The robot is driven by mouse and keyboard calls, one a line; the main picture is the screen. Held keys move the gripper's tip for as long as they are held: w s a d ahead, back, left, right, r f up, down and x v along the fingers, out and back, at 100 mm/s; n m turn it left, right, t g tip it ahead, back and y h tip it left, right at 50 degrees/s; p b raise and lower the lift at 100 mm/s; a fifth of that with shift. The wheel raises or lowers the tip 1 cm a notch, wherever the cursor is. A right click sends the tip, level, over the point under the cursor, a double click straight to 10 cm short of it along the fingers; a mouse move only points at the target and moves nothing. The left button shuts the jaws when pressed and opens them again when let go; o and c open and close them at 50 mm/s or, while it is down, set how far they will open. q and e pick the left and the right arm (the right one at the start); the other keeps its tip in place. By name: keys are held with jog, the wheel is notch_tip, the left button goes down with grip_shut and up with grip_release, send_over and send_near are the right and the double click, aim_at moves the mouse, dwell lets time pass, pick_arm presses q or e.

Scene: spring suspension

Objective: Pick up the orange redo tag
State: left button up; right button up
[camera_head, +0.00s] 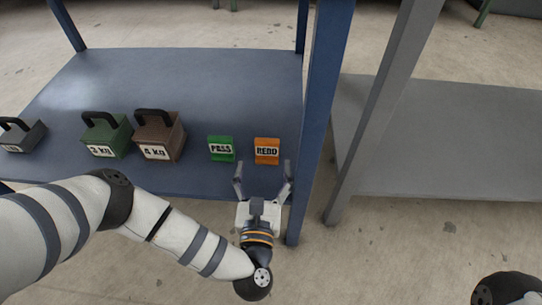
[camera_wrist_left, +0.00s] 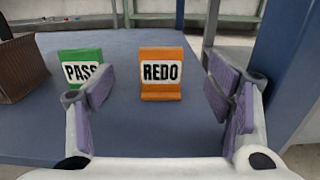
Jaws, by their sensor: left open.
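The orange redo tag (camera_head: 267,151) stands on the blue shelf (camera_head: 200,85), near its front right. In the left wrist view the redo tag (camera_wrist_left: 161,73) stands upright between and beyond the fingers, with its label facing me. My left gripper (camera_head: 263,178) is open and empty just in front of the tag, not touching it. It also shows in the left wrist view (camera_wrist_left: 160,100), its padded fingers spread to both sides. My right gripper is not in view; only a bit of dark and white arm shows at the lower right.
A green pass tag (camera_head: 221,149) stands just left of the redo tag, near the left finger in the wrist view. Farther left are a brown weight (camera_head: 160,137), a green weight (camera_head: 107,136) and a grey weight (camera_head: 22,136). A blue post (camera_head: 318,120) rises close on the right.

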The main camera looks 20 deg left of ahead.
aim_at(267, 143)
pick_arm(q)
jog(key=b+x, duration=0.2)
jog(key=x, duration=0.7)
jog(key=shift+w+f, duration=0.1)
jog(key=c, duration=1.3)
